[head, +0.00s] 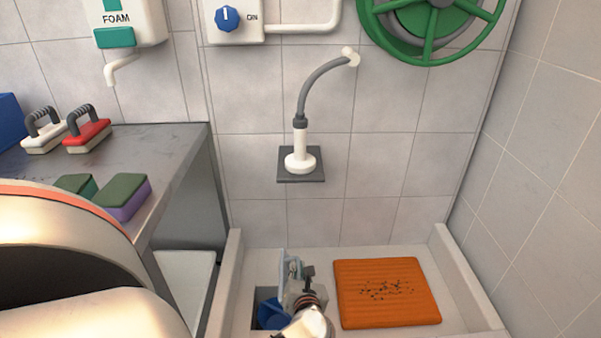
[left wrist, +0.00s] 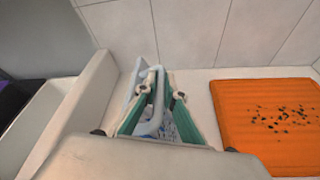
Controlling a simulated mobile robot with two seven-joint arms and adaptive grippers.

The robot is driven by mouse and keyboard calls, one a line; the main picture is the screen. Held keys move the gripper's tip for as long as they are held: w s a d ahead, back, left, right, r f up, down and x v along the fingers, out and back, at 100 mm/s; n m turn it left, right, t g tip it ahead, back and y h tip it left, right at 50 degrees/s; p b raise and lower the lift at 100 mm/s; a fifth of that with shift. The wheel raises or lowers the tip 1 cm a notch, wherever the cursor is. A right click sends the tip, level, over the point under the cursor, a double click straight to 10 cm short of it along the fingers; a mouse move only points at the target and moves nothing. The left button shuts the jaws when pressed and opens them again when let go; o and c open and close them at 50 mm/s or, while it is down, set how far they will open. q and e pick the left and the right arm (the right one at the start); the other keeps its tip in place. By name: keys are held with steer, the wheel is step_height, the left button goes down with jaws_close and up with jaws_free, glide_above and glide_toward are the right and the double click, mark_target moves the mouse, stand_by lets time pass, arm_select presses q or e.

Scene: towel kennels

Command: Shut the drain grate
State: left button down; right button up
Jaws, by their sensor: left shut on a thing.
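The drain grate (head: 283,262) is a pale blue-grey plate that stands raised, close to upright, at the left side of the floor basin. A dark square drain opening (head: 259,296) with a blue piece (head: 270,313) inside lies beside it, partly hidden by my arm. My left gripper (head: 294,272) is at the grate. In the left wrist view the green fingers of my left gripper (left wrist: 160,96) are closed around the pale bar of the grate (left wrist: 155,77). My right gripper is out of view.
An orange mat (head: 388,314) with dark specks lies in the basin to the right of the drain. The basin's raised left rim (head: 226,270) runs close beside the drain. A counter (head: 150,150) with brushes and sponges stands at the left. A hose nozzle (head: 300,160) sits on a wall shelf.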

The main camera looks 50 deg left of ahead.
arm_select(q)
steer(key=shift+s+f, duration=0.1)
steer(key=c, duration=2.1)
jaws_free()
steer(key=shift+c, duration=0.2)
steer(key=v, duration=1.2)
